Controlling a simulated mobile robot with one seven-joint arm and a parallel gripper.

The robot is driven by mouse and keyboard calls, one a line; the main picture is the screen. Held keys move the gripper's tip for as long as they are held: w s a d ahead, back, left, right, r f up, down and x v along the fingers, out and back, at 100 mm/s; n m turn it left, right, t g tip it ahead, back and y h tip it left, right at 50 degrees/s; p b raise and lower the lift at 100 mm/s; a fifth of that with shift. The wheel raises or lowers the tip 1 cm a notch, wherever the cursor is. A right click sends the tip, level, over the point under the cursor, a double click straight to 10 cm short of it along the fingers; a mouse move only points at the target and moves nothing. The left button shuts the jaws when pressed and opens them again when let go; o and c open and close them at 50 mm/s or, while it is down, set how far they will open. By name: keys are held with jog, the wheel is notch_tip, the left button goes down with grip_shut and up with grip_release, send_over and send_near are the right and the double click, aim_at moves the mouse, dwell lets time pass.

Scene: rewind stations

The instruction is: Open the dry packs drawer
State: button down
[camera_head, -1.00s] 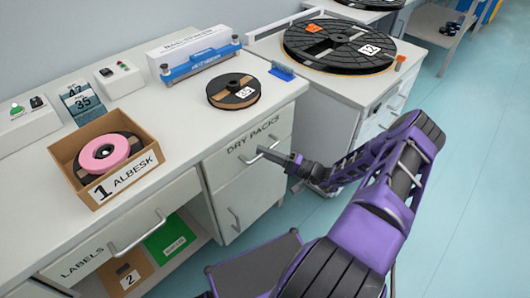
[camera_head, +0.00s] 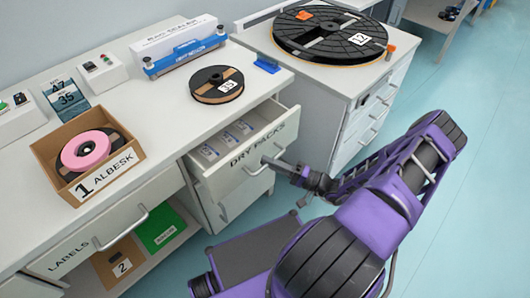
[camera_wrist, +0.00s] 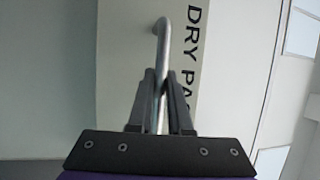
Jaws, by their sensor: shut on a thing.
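The dry packs drawer (camera_head: 246,154) stands partly pulled out of the white bench, its front lettered "DRY PACKS". Several small pale packs with labels (camera_head: 226,138) lie inside it. My gripper (camera_head: 278,164) is at the drawer's metal bar handle, which its hand partly hides in the head view. In the wrist view my gripper (camera_wrist: 162,85) has its two fingers closed around the handle (camera_wrist: 161,42), one on each side, with the drawer's lettering (camera_wrist: 190,60) beside it.
A labels drawer (camera_head: 110,240) is shut at lower left, above a shelf with a green item (camera_head: 160,230) and a brown one (camera_head: 122,262). A second cabinet (camera_head: 312,98) stands close behind the drawer. Floor at right is clear.

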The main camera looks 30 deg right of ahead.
jog(key=s+d, duration=0.3)
jog(key=s, duration=0.5)
jog(key=s+d, duration=0.2)
jog(key=s, duration=0.6)
jog(key=shift+d+b, duration=0.4)
jog(key=c, duration=0.8)
grip_release()
jog(key=shift+w, duration=0.1)
jog(key=shift+c, duration=0.2)
jog(key=b+v, duration=0.1)
jog(key=v, duration=1.6)
jog(key=shift+b, duration=0.35)
jog(key=shift+d+f, duration=0.1)
jog(key=shift+d, duration=0.05)
